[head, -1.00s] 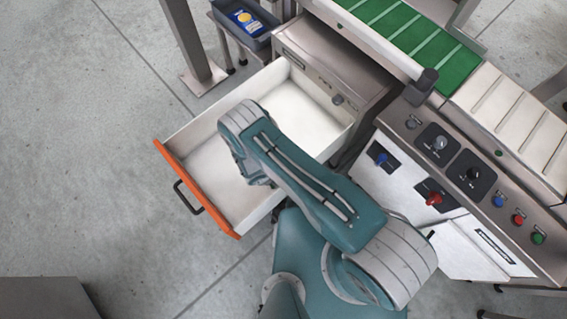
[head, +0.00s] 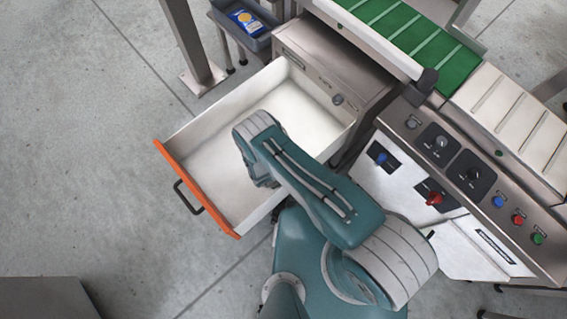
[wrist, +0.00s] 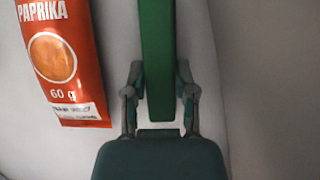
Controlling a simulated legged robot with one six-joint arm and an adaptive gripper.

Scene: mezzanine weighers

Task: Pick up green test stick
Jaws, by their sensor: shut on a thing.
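The green test stick (wrist: 157,35) runs from the top edge of the wrist view down between the two fingers. My gripper (wrist: 160,78) is shut on the stick, with one finger along each side. Its far end lies beyond the top of the wrist view. In the head view my arm reaches over the open drawer (head: 197,188), and my forearm hides the gripper and the stick. I cannot tell whether the stick is clear of the surface below it.
An orange paprika packet (wrist: 68,60) lies left of the stick, apart from it, on a pale surface. The control panel (head: 455,165) stands right of the drawer. A dark bin (head: 240,25) with a blue-labelled packet is behind it. Open floor lies left.

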